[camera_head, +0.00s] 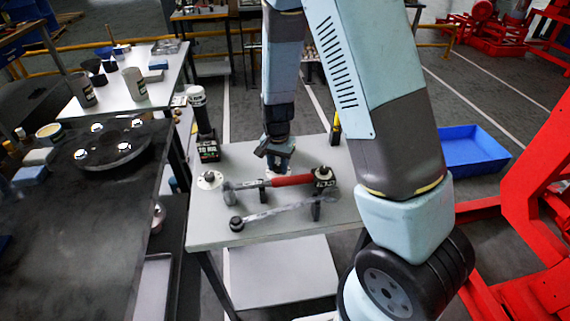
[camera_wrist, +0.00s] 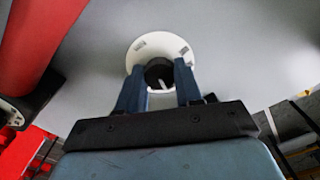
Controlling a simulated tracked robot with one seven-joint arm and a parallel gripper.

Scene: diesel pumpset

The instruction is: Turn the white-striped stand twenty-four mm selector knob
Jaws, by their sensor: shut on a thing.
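The selector knob (camera_wrist: 158,70) is dark and round with a white stripe, on a white round stand (camera_wrist: 141,50) in the wrist view. My gripper (camera_wrist: 160,78) has its two blue fingers on either side of the knob, shut on it. In the head view my gripper (camera_head: 279,166) points down at the grey table (camera_head: 225,235). It mostly hides the knob and stand there. The stripe shows between the fingers in the wrist view.
A red-handled tool (camera_head: 290,180) lies just in front of my gripper, with a grey bar tool (camera_head: 275,212) nearer. A white flanged piece (camera_head: 210,180) and a dark column with a white top (camera_head: 202,120) stand left. A blue bin (camera_head: 472,148) is on the floor right.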

